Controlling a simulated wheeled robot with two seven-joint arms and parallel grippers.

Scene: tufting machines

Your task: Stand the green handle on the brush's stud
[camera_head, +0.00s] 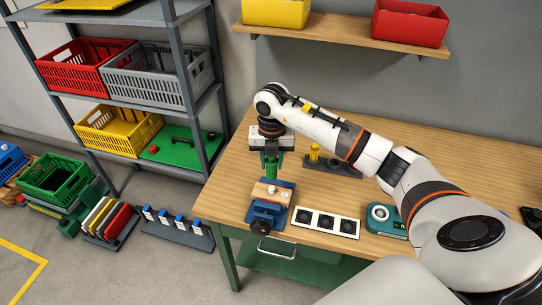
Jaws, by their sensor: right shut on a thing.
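The green handle (271,167) hangs upright under my right gripper (271,157), which is shut on it. The brush (268,193) is a pale wooden block lying in a blue vise (265,213) near the table's front left edge. A small pale stud (272,189) shows on its top. The handle is above the far side of the brush. Whether its lower end touches the stud I cannot tell. My left gripper is not in view.
A dark rack (341,168) with a yellow piece (314,152) stands behind. A white panel with black discs (325,223) and a teal device (386,217) lie to the right. The wooden table (222,190) is bare left of the vise.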

